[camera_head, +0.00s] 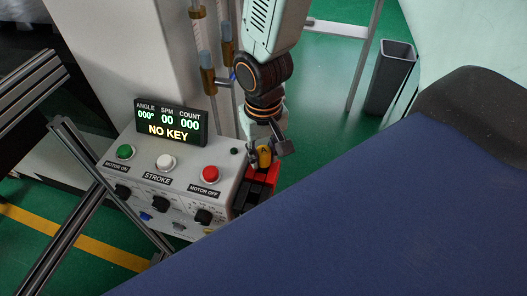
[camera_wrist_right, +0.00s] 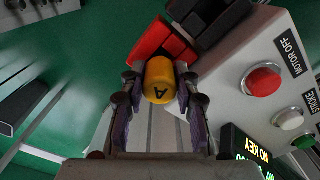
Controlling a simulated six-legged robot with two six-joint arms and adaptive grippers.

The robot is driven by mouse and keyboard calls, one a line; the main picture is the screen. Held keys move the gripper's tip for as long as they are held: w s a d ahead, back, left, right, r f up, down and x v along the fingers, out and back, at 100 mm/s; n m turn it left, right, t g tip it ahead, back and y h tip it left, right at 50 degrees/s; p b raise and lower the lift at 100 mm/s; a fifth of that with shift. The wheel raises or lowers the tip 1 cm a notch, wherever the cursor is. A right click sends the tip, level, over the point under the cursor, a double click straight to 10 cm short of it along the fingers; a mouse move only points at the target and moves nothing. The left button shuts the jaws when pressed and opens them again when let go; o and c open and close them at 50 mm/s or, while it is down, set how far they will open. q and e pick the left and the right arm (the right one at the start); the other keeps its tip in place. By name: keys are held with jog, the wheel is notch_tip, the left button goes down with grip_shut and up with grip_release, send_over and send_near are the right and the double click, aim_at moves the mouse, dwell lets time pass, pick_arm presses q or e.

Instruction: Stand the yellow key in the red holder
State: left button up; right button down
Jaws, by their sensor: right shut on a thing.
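The yellow key (camera_head: 264,156) is marked with a letter A. It is held between the fingers of my right gripper (camera_head: 265,150), and in the right wrist view the key (camera_wrist_right: 160,80) sits between the two fingertips (camera_wrist_right: 160,92). The red holder (camera_head: 262,176) is fixed at the right side of the control box; it also shows in the right wrist view (camera_wrist_right: 152,42). The key is right at the holder; I cannot tell whether its lower end is inside it. The left gripper is not seen.
The grey control box (camera_head: 180,165) has green, white and red buttons beside the holder. Its display (camera_head: 170,122) reads NO KEY. A dark blue surface (camera_head: 380,210) fills the lower right. A dark bin (camera_head: 390,78) stands on the green floor behind.

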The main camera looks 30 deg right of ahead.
jog(key=c, duration=1.4)
grip_release()
jog(key=shift+c, duration=0.2)
jog(key=o, duration=0.3)
jog(key=shift+s+a+r, duration=0.1)
jog(key=shift+a, duration=0.1)
jog(key=shift+o, duration=1.1)
jog(key=shift+d, duration=0.15)
jog(key=shift+r, duration=0.55)
notch_tip(320, 180, up, 6)
jog(key=shift+f, duration=0.25)
jog(key=shift+r, duration=0.65)
